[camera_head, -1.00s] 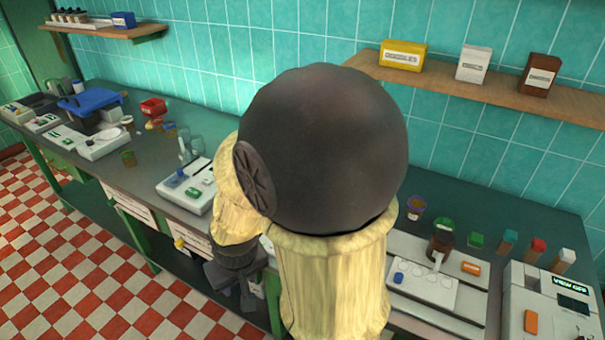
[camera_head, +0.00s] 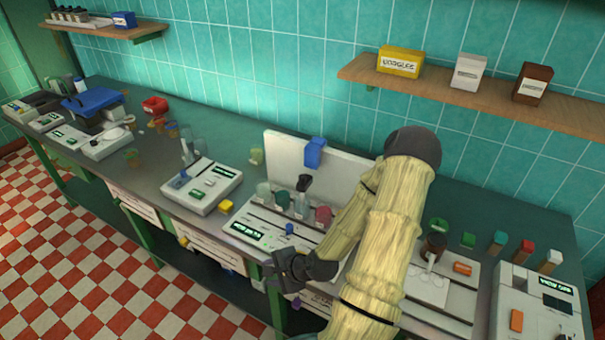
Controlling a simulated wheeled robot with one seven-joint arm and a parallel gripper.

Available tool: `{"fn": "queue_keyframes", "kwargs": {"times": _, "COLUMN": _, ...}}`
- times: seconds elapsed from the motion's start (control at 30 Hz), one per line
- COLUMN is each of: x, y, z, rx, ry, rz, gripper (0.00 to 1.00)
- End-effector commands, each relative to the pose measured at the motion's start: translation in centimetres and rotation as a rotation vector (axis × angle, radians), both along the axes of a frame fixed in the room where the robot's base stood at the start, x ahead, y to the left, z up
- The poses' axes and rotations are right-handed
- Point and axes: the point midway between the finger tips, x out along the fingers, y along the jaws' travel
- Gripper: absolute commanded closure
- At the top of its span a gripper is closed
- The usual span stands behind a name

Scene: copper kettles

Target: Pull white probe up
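My gripper (camera_head: 278,274) is dark and hangs in front of the bench edge, below the middle station with the white back panel. It touches nothing that I can see, and its finger gap is too small to make out. A thin white upright part, possibly the white probe (camera_head: 432,262), stands by a brown jar on the right-hand station (camera_head: 455,297), partly beside my arm. I cannot tell for certain which is the probe.
The middle station has a white back panel (camera_head: 290,152), a blue clip (camera_head: 315,152) and several jars in front. My arm covers its right side. A wooden shelf (camera_head: 480,95) with boxes hangs above right. A white machine (camera_head: 540,305) stands far right. Open floor lies at left.

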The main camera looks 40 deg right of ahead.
Motion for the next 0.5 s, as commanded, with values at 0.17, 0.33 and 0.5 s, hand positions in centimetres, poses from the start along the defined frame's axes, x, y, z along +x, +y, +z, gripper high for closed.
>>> {"fn": "queue_keyframes", "kwargs": {"times": 0.17, "x": 1.1, "y": -2.7, "z": 2.5, "rx": 0.301, "ry": -0.160, "rz": -0.351, "gripper": 0.58}}
{"fn": "queue_keyframes", "kwargs": {"times": 0.33, "x": 1.6, "y": -7.1, "z": 6.1, "rx": 0.601, "ry": -0.365, "rz": -0.682, "gripper": 0.58}}
{"fn": "queue_keyframes", "kwargs": {"times": 0.5, "x": 0.2, "y": -12.6, "z": 10.0, "rx": 0.880, "ry": -0.603, "rz": -0.959, "gripper": 0.58}}
